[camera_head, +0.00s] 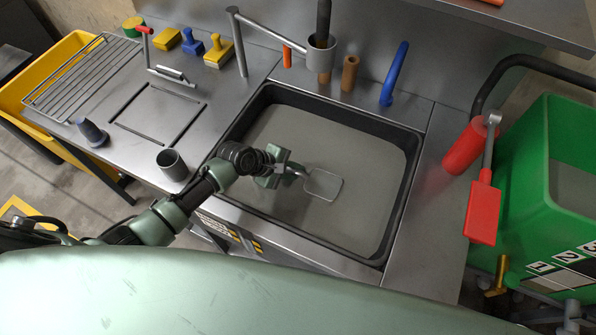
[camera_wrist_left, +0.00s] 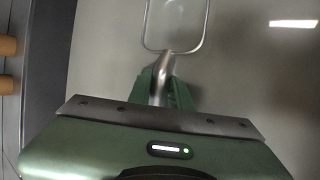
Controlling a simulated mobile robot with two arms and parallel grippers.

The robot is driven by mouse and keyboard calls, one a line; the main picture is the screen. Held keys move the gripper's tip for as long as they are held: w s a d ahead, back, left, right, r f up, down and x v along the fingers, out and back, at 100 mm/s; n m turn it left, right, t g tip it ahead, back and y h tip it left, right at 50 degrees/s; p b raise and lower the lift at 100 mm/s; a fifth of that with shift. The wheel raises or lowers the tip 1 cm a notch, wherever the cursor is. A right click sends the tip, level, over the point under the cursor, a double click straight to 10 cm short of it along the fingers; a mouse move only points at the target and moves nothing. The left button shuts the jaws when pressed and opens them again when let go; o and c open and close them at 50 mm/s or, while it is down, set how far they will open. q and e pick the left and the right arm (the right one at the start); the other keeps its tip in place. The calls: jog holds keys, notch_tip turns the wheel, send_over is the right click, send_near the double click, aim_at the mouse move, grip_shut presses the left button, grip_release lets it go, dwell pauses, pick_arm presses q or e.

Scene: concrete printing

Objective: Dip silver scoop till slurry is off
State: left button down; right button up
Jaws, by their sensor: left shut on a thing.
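My left gripper (camera_head: 279,172) is shut on the handle of the silver scoop (camera_head: 323,184) and holds it over the basin (camera_head: 405,205). The basin has a dark rim and is filled with flat grey liquid. The scoop's squarish head points right in the head view. In the left wrist view the scoop (camera_wrist_left: 162,68) runs up from between the green fingers (camera_wrist_left: 163,90), and its rim shows as a thin bright outline. I cannot tell whether the head touches the liquid or whether slurry clings to it. My right gripper is not in view.
A grey cup (camera_head: 172,165) stands left of the basin near the counter's front edge. Behind the basin are a cup holder (camera_head: 320,58), a brown cylinder (camera_head: 349,74) and a blue curved handle (camera_head: 394,75). A red scoop (camera_head: 482,208) hangs at right by a green bin (camera_head: 560,150).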

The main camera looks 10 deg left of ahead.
pick_arm(q)
jog(key=shift+w+a, duration=0.1)
jog(key=shift+a, duration=0.2)
jog(key=shift+d+r, duration=0.1)
jog(key=shift+d, duration=0.05)
jog(key=shift+d+p, duration=0.5)
jog(key=shift+d, duration=0.05)
jog(key=shift+s+d, duration=0.2)
jog(key=shift+d, duration=0.15)
notch_tip(320, 180, up, 14)
jog(key=p, duration=1.6)
notch_tip(320, 180, up, 5)
send_over(300, 172)
jog(key=shift+a, duration=0.1)
